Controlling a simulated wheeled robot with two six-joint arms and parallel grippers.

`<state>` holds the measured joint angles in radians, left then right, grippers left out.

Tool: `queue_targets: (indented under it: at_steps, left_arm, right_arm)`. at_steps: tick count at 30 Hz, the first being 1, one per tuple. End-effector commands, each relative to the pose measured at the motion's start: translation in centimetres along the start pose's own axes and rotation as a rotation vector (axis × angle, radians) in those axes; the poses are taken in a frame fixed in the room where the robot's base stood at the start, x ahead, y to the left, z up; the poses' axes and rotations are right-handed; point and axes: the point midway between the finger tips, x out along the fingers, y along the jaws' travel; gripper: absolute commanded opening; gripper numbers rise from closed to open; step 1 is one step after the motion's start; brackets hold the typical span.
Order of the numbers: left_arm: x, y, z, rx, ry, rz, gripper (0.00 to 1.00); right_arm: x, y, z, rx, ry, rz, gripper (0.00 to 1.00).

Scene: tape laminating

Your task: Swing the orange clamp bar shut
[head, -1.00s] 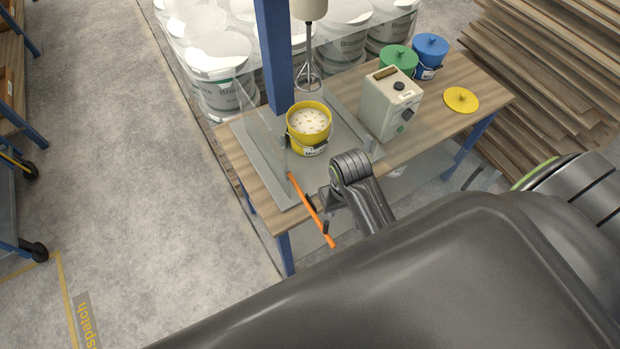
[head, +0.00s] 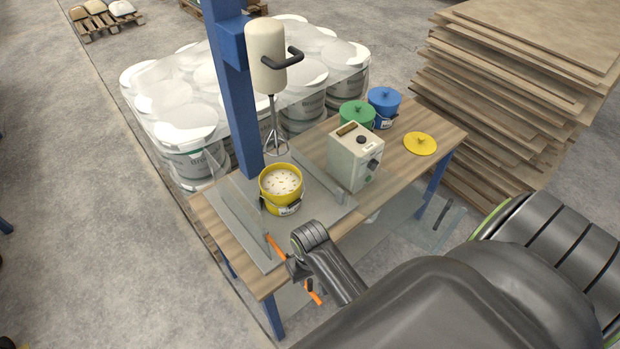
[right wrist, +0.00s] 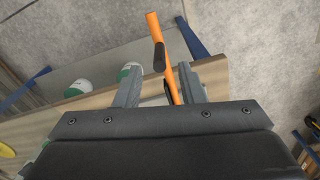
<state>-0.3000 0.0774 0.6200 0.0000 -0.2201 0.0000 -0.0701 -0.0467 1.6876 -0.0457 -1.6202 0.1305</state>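The orange clamp bar (head: 314,295) sits at the near edge of the mixing bench, slanting from the grey base plate (head: 225,228) out past the table edge. It stands out to the side of the yellow bucket (head: 281,188), not across it. My right gripper (head: 296,268) is at the bar and covers its middle in the head view. In the right wrist view the bar (right wrist: 156,27), with a dark grip piece, passes between the two spread fingers of my right gripper (right wrist: 158,85). The gripper looks open around it; contact is unclear. My left gripper is not in view.
The mixer (head: 267,55) hangs from a blue post (head: 236,100) above the bucket. A control box (head: 355,157), a green bucket (head: 356,115), a blue bucket (head: 384,107) and a yellow lid (head: 420,143) occupy the bench's right part. Stacked boards (head: 500,90) stand beyond.

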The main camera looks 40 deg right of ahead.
Motion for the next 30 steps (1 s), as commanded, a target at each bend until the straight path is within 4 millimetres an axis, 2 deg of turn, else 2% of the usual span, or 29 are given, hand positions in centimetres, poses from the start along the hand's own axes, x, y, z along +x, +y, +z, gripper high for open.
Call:
queue_targets:
  at_steps: [6,13,18,28,30]
  left_arm:
    - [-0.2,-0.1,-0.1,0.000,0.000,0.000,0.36]
    - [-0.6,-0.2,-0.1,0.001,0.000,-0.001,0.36]
    - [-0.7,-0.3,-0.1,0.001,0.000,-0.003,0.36]
    - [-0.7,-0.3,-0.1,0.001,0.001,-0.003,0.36]
    - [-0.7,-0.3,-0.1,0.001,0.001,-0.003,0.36]
  right_arm:
    - [3.5,0.1,0.0,-0.001,-0.003,0.001,0.36]
    - [5.7,0.1,0.0,-0.001,-0.001,0.002,0.36]
    - [6.5,0.1,0.0,-0.001,0.001,0.001,0.36]
    - [6.7,0.0,0.0,0.000,0.001,0.001,0.36]
    - [6.7,0.0,0.0,0.000,0.001,0.001,0.27]
